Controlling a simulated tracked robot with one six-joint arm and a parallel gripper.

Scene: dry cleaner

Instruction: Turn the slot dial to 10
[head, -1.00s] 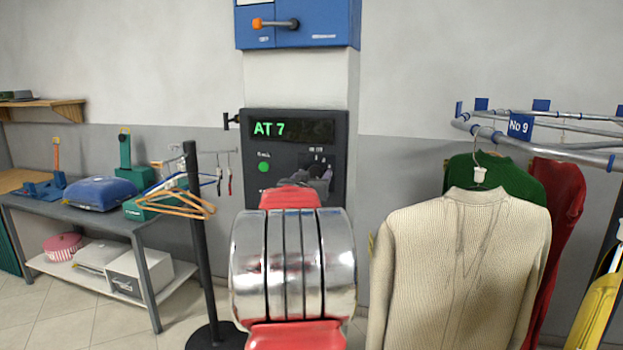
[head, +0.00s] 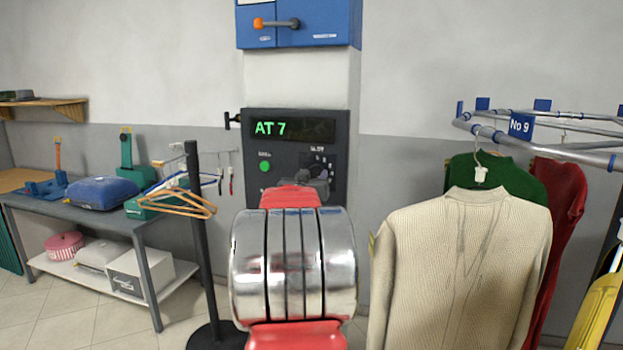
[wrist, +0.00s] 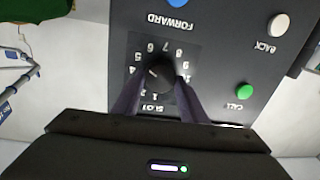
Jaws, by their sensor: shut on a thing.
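The slot dial (wrist: 158,74) is a dark round knob on a square plate with white numbers around it, 1 to 10, upside down in the wrist view. My gripper (wrist: 160,82) has its two dark fingers on either side of the knob and is shut on it. A small pale pointer mark shows on the knob; it seems to lean toward the 4 and 5 side, but I cannot read it surely. In the head view the control panel (head: 257,158) shows "AT 7" in green on its display (head: 292,129). My gripper (head: 318,186) partly hides the dial there.
A green CALL button (wrist: 244,91), a white BACK button (wrist: 279,26) and a blue FORWARD button (wrist: 176,2) surround the dial. A conveyor rail (head: 482,132) with hanging garments is at right. A black post with hangers (head: 175,203) stands left of the panel.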

